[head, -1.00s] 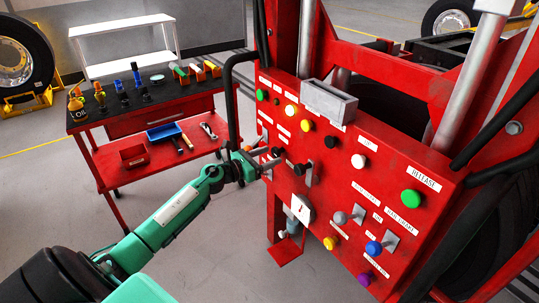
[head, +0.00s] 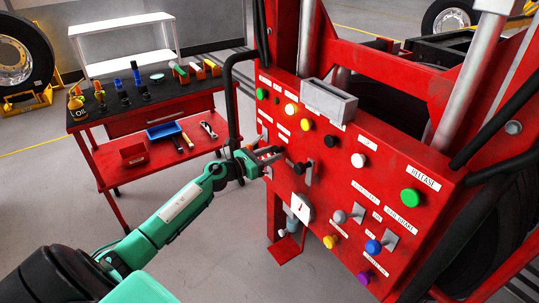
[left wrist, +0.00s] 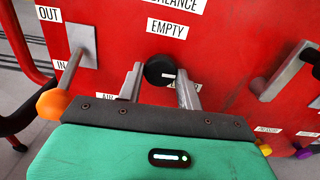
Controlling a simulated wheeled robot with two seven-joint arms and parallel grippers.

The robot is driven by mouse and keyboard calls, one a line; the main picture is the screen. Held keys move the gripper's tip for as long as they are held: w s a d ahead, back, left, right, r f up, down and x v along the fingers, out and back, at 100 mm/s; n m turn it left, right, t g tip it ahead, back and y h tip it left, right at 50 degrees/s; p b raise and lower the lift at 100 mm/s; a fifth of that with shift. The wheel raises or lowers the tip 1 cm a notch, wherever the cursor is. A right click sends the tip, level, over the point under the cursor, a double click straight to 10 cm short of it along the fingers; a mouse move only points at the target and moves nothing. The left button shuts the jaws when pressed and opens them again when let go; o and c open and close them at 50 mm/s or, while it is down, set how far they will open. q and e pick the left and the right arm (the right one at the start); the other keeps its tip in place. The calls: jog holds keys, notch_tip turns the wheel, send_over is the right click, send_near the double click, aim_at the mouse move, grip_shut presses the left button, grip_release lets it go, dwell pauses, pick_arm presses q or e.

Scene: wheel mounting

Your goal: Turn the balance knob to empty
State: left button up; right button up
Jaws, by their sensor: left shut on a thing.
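The balance knob (left wrist: 158,70) is round and black on the red panel, under the labels BALANCE and EMPTY (left wrist: 167,27). A small white mark shows on its right side. A label below it is partly hidden by the fingers. My left gripper (left wrist: 160,85) has one finger on each side of the knob and is shut on it. In the head view the left gripper (head: 275,156) is at the panel's left part, and its fingers hide most of the knob. My right gripper is in no view.
A lever with an orange end (left wrist: 52,102) stands left of the gripper, near the OUT and IN labels. A grey lever (left wrist: 282,75) is to the right. The red control panel (head: 340,185) carries several coloured buttons. A red tool cart (head: 120,130) stands at the left.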

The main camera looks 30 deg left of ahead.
pick_arm(q)
jog(key=n+p, duration=0.3)
jog(key=n, duration=0.4)
jog(key=shift+r, duration=0.1)
jog(key=n+p, duration=0.3)
jog(key=n, duration=0.3)
jog(key=shift+d+r+p, duration=0.1)
jog(key=shift+p, duration=0.2)
jog(key=shift+n+p, duration=1.05)
jog(key=shift+n, duration=1.35)
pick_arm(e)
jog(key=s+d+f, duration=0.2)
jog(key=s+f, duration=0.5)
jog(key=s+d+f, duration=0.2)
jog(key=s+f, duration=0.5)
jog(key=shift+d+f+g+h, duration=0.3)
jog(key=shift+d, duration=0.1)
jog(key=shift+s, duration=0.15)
pick_arm(q)
jog(key=o, duration=1)
jog(key=shift+s, duration=0.1)
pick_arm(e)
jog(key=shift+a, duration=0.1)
